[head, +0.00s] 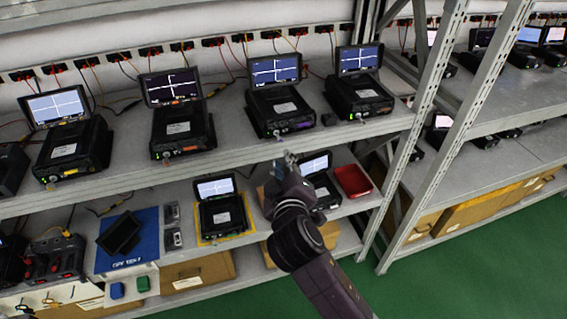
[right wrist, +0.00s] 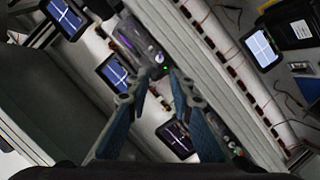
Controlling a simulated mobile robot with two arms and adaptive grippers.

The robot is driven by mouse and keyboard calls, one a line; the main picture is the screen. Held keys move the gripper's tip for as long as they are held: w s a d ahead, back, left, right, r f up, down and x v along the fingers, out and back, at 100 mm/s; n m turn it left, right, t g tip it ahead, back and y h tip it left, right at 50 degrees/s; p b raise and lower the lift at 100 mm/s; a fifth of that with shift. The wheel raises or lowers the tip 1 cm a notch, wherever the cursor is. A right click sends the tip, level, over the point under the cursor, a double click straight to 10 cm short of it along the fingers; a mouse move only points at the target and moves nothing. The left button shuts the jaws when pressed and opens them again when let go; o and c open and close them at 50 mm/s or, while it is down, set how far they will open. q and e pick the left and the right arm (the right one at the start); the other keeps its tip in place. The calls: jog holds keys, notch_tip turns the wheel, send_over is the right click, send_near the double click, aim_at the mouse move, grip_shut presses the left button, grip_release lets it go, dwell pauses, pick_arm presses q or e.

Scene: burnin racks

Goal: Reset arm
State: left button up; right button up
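My right arm reaches up from the bottom of the head view, and its gripper (head: 283,162) is in front of the upper shelf's edge. It lies below a black device with a raised screen (head: 280,105). In the right wrist view the two blue-grey fingers of the right gripper (right wrist: 159,80) stand apart with nothing visible between them. A device front with a knob and a green light (right wrist: 150,45) shows just beyond the tips; I cannot tell the exact gap. My left gripper is in neither view.
The upper shelf (head: 235,150) holds several devices with lit screens. Below, a device on a yellow mat (head: 222,212), a red tray (head: 353,181) and a blue mat (head: 143,250) sit on the lower shelf. A metal post (head: 425,105) stands right of my arm. Green floor (head: 480,270) is clear.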

jog(key=shift+f, duration=0.15)
dwell(0.3)
jog(key=s+d+f+m+g+b, duration=0.1)
jog(key=s+d+f+g+b, duration=0.15)
jog(key=f, duration=1.55)
jog(key=s+d+f+g+b, duration=0.2)
jog(key=s+d+f+g, duration=0.1)
jog(key=f, duration=1.4)
jog(key=s+d+f+m+g+b, duration=0.1)
jog(key=s+d+f+g, duration=0.15)
jog(key=s+f, duration=0.6)
jog(key=s+d+f+m+g+b, duration=0.1)
jog(key=s+d+f, duration=0.4)
jog(key=f, duration=0.7)
jog(key=s+d+f+m+g+b, duration=0.1)
jog(key=s+d+f, duration=0.2)
jog(key=s, duration=0.7)
jog(key=s+d+f+m+g+b, duration=0.1)
jog(key=s+d+f, duration=0.3)
jog(key=s+f, duration=0.4)
jog(key=s+d+f+m+g+h+b, duration=0.1)
jog(key=s+d+f+m+g, duration=0.2)
jog(key=s, duration=1.1)
notch_tip(320, 180, down, 3)
jog(key=shift+d+r+b, duration=0.1)
jog(key=shift+d+b, duration=0.25)
